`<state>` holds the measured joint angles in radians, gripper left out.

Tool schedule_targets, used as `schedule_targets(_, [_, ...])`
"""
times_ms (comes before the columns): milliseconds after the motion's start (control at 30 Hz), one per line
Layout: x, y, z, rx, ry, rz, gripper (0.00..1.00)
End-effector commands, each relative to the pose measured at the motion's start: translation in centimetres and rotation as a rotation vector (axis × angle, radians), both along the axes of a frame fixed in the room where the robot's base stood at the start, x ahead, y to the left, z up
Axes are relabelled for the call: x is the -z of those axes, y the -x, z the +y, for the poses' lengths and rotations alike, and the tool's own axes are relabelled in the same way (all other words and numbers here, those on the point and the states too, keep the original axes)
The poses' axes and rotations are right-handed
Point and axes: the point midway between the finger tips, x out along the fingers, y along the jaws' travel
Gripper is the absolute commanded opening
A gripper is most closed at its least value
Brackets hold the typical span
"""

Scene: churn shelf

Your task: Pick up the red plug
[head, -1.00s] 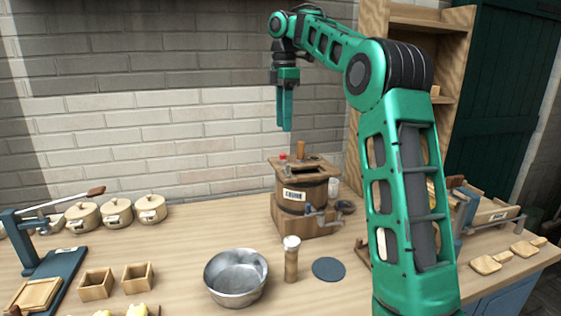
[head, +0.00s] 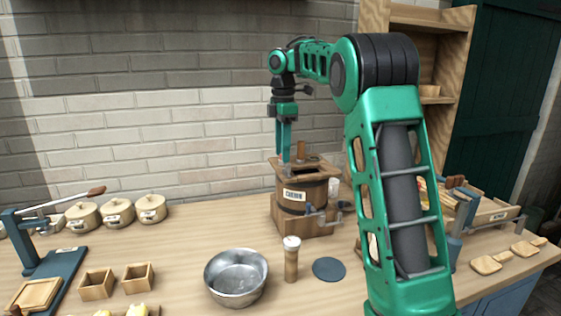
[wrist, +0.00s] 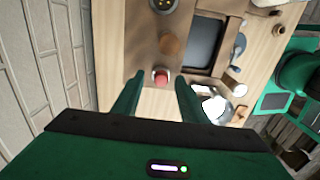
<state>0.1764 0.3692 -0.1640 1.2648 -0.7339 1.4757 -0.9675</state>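The red plug (wrist: 161,77) is a small red round-topped piece on the wooden top of the churn (head: 306,190). In the wrist view it lies between and a little beyond my open fingertips, with clear gaps on both sides. In the head view my gripper (head: 285,160) points straight down over the left part of the churn top and hides the plug. My gripper also shows in the wrist view (wrist: 158,85), with its two green fingers apart and empty.
A wooden peg (head: 301,149) stands on the churn top close to my fingers, beside a dark square opening (wrist: 208,42). A metal bowl (head: 236,277) and a shaker (head: 291,260) stand in front. The brick wall is close behind.

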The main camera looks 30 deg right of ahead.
Motion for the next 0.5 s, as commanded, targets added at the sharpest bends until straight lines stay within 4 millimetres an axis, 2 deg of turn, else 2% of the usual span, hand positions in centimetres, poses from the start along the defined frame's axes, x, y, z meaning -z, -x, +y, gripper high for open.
schedule_targets(267, [0.25,0.02,-0.04,0.000,0.000,0.000,0.39])
schedule_targets(300, [0.24,0.02,-0.04,0.000,0.000,0.000,0.37])
schedule_targets(433, [0.24,0.02,-0.03,0.000,0.000,0.000,0.06])
schedule_targets(467, [0.24,0.02,-0.03,0.000,0.000,0.000,0.00])
schedule_targets(500, [0.23,0.02,-0.03,0.000,0.000,0.000,0.00])
